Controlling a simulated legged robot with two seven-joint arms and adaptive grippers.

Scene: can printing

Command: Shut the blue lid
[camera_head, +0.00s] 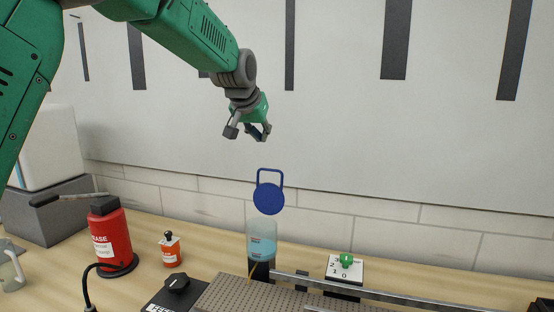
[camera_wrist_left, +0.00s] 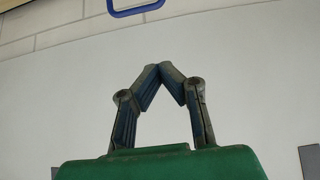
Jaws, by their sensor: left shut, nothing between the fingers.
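The blue lid (camera_head: 269,198) is round with a square loop handle on top. It stands upright, tilted open, above a clear container (camera_head: 261,238) holding light blue liquid. My left gripper (camera_head: 257,135) hangs in the air above the lid, apart from it, with its fingertips together and nothing between them. In the left wrist view the fingertips (camera_wrist_left: 172,68) meet in a point, and part of the lid's blue handle (camera_wrist_left: 136,10) shows at the top edge. My right gripper is in neither view.
A numbered dial with a green knob (camera_head: 346,260) sits at right. A perforated grey plate (camera_head: 240,296) lies in front. The wall is behind; the air around the gripper is clear.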

